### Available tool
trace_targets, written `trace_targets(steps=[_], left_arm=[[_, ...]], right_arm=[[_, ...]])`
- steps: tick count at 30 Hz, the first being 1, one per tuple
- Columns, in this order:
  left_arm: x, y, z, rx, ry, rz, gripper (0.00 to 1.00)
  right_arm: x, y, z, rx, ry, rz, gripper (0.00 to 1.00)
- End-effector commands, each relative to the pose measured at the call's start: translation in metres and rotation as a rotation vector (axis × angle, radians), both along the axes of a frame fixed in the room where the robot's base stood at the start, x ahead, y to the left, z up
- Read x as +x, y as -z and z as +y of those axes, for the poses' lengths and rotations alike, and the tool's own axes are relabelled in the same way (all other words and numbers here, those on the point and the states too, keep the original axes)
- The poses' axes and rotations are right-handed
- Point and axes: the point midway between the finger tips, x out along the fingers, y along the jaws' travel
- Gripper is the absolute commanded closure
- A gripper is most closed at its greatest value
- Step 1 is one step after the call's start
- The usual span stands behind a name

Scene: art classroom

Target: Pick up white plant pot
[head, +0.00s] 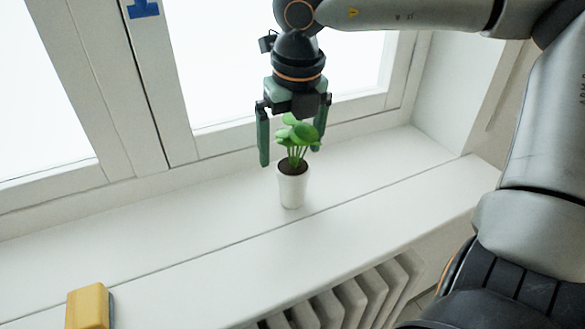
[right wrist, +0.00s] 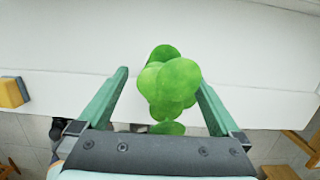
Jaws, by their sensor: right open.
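The white plant pot (head: 292,188) stands upright on the white windowsill, with dark soil and a green leafy plant (head: 297,135) in it. My right gripper (head: 292,158) is above the pot, pointing down, with its green fingers spread on either side of the leaves. It is open and holds nothing; the fingertips are a little above the pot's rim. In the right wrist view the plant's leaves (right wrist: 170,82) are between the two open fingers and hide the pot. My left gripper is in neither view.
The windowsill (head: 190,235) is mostly clear around the pot. A yellow block-like object (head: 88,306) lies at its front left; it also shows in the right wrist view (right wrist: 12,92). Window frames (head: 150,120) stand close behind. A white radiator (head: 350,300) is below the front edge.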

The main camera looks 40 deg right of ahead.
Motion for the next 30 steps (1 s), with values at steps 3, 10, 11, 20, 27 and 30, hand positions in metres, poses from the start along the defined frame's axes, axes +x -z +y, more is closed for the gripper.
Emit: trace_targets(steps=[3, 10, 11, 20, 27, 30], left_arm=[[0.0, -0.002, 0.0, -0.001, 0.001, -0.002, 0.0], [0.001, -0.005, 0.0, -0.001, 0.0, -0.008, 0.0], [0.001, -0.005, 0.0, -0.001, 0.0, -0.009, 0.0], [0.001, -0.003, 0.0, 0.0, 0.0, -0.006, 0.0], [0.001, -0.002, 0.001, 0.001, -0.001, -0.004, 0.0], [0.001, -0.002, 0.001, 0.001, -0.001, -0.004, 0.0]], right_arm=[[0.0, 0.009, -0.001, 0.003, -0.001, 0.002, 0.0], [0.004, 0.042, -0.007, 0.002, -0.001, 0.004, 0.0], [0.004, 0.046, -0.007, 0.002, 0.0, 0.004, 0.0], [0.006, 0.054, -0.008, 0.002, 0.002, -0.002, 0.0], [0.006, 0.054, -0.008, 0.002, 0.001, -0.002, 0.21], [0.006, 0.054, -0.008, 0.002, 0.001, -0.002, 0.33]])
